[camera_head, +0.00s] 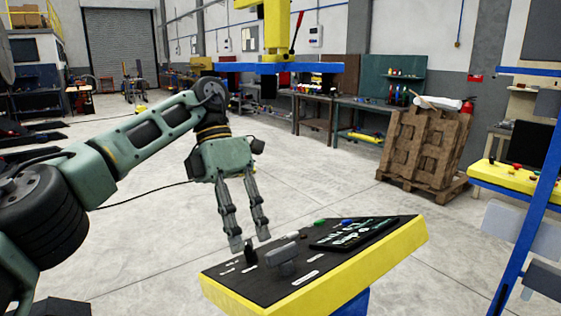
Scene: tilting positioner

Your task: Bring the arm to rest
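My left arm (145,128) comes in from the left, stretched out over the floor, with its wrist bent down. My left gripper (250,239) points down at the near left part of a tilted control panel (325,285). Its two fingers are apart, with nothing seen between them. The fingertips are close above a small black upright knob or lever (250,252) on the panel; I cannot tell whether they touch it. My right gripper is not in view.
The panel has a yellow edge, a grey handle (282,259), a green button (320,222) and a dark display (352,234). A blue post (530,195) and a yellow console (510,178) stand at right. Stacked pallets (425,145) stand behind. The floor left of the panel is clear.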

